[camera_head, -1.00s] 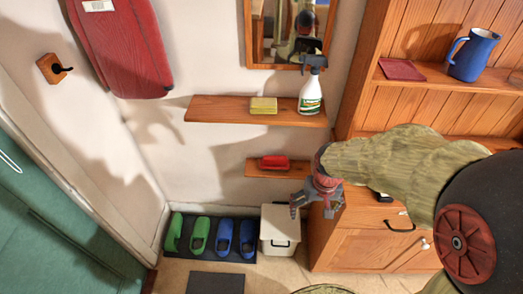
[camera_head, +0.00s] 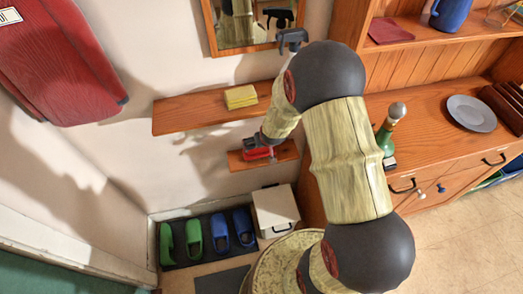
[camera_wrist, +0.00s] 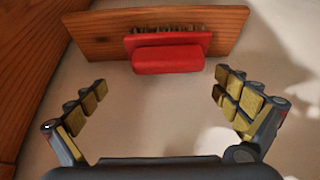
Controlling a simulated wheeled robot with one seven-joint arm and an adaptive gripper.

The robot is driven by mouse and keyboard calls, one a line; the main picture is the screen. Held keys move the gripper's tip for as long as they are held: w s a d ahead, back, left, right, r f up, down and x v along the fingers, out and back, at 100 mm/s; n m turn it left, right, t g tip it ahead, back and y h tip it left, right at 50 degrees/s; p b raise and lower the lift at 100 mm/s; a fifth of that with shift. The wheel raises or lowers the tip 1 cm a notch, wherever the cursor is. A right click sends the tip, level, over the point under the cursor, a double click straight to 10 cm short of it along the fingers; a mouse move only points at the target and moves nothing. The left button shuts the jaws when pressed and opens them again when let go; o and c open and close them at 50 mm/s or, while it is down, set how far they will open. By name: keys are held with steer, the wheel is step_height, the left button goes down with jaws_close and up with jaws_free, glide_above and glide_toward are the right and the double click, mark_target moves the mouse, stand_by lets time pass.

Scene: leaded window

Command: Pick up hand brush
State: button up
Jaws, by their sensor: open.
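The hand brush (camera_wrist: 167,59) is red with dark bristles. In the wrist view it lies on the small lower wooden shelf (camera_wrist: 226,29), centred beyond my open fingers. My gripper (camera_wrist: 161,84) is open and empty, its yellow-padded fingers spread on either side of the brush's line, with a gap to it. In the head view my gripper is close to the small shelf (camera_head: 287,153), and my arm and gripper partly hide the brush there.
A wider shelf (camera_head: 190,108) with a yellow sponge (camera_head: 240,97) hangs above the small shelf. A white bin (camera_head: 274,210) and green and blue clogs (camera_head: 193,236) stand below. A wooden cabinet (camera_head: 440,150) with a green bottle (camera_head: 388,130) is at the right.

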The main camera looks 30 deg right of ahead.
mark_target(259, 151)
steer(key=shift+w+a+f+b, duration=0.35)
steer(key=shift+w+f, duration=0.15)
steer(key=shift+f, duration=0.25)
steer(key=b+x, duration=0.1)
steer(key=x, duration=0.2)
steer(key=shift+s+d+f+b, duration=0.1)
steer(key=shift+d+f+b, duration=0.1)
steer(key=shift+b, duration=0.2)
steer(key=shift+w+f, duration=0.25)
steer(key=shift+w, duration=0.1)
steer(key=shift+a, duration=0.1)
steer(key=shift+r, duration=0.1)
steer(key=shift+c, duration=0.3)
steer(key=shift+s, duration=0.1)
steer(key=shift+c, duration=0.6)
steer(key=c, duration=0.9)
